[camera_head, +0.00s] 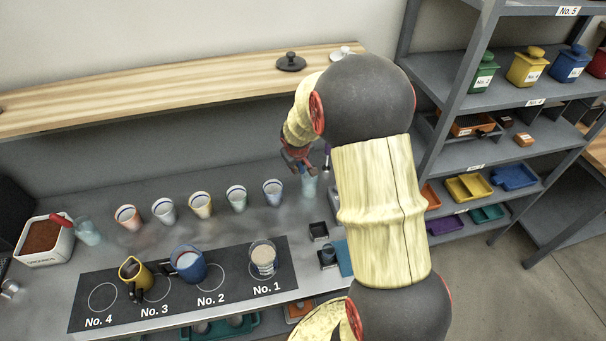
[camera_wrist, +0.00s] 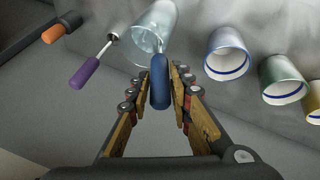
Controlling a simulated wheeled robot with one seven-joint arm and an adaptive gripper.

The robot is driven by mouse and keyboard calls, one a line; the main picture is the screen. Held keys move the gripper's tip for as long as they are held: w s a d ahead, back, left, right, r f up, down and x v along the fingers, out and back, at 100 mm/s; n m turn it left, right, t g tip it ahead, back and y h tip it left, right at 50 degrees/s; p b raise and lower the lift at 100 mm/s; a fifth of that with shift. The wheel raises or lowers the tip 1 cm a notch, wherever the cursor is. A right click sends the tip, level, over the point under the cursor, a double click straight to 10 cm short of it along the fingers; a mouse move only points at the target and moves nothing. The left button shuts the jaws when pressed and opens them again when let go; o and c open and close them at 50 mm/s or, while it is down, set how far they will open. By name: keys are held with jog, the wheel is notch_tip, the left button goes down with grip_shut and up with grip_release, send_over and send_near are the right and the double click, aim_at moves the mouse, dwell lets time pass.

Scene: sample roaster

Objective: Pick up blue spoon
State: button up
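The blue spoon's handle (camera_wrist: 160,82) stands between the two fingers of my gripper (camera_wrist: 159,76) in the wrist view. The fingertips lie close on either side of it; whether they touch it I cannot tell. The handle leads to a clear glass (camera_wrist: 155,28) just beyond; the spoon's lower end is hard to make out there. In the head view my gripper (camera_head: 298,160) hangs over the back right of the counter, just above the clear glass (camera_head: 309,187). My arm hides part of this area.
A purple-handled spoon (camera_wrist: 84,72) and an orange-tipped tool (camera_wrist: 54,33) are left of the fingers in the wrist view. Several striped cups, including a blue-rimmed one (camera_wrist: 227,62), stand to the right. A wooden shelf (camera_head: 180,85) runs behind; a grey rack (camera_head: 460,100) stands right.

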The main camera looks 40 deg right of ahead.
grip_shut()
jog(key=shift+r, duration=0.1)
dwell(0.3)
